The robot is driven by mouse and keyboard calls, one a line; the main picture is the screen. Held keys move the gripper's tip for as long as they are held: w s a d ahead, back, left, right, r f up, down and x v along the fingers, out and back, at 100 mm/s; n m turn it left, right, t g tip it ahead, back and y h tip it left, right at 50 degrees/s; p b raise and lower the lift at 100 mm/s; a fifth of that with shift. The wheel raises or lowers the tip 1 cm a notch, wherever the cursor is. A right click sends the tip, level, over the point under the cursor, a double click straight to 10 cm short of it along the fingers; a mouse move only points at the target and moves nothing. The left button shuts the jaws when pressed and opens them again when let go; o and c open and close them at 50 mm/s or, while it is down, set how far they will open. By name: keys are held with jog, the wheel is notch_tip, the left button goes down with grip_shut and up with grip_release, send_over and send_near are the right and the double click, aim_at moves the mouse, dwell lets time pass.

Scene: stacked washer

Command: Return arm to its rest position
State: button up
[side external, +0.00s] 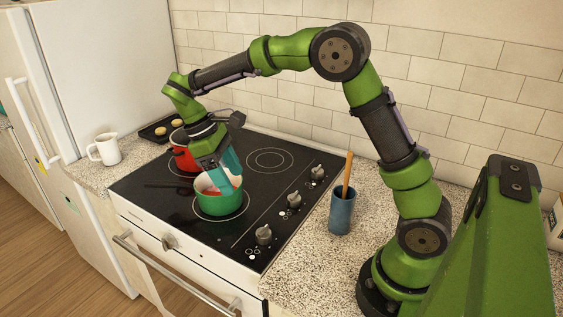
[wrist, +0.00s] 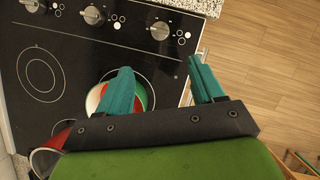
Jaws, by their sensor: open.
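My gripper (side external: 229,167) is at the end of my green arm, low over the stove, with its teal fingers at the green pot. The green pot (side external: 218,203) stands on the front burner and has something red and white inside. It also shows in the wrist view (wrist: 152,92), partly hidden behind one finger. I cannot tell whether a finger touches the pot's rim.
A red pot (side external: 182,160) stands behind the green one. A blue cup (side external: 342,213) with a wooden utensil stands on the counter near my base. A white mug (side external: 106,149) and a dark tray (side external: 160,131) are by the fridge (side external: 100,70). Stove knobs (side external: 264,234) line the stove's edge.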

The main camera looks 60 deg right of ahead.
jog(key=s+r+m+t+y, duration=0.2)
jog(key=s+r+m+t, duration=0.2)
jog(key=s, duration=0.4)
jog(key=s+r+m+t+y, duration=0.1)
jog(key=s+r+m+t, duration=0.3)
jog(key=s+t, duration=0.3)
jog(key=shift+s+a+m+y, duration=0.15)
jog(key=shift+s+m+y, duration=0.15)
jog(key=shift+s+y, duration=0.15)
dwell(0.6)
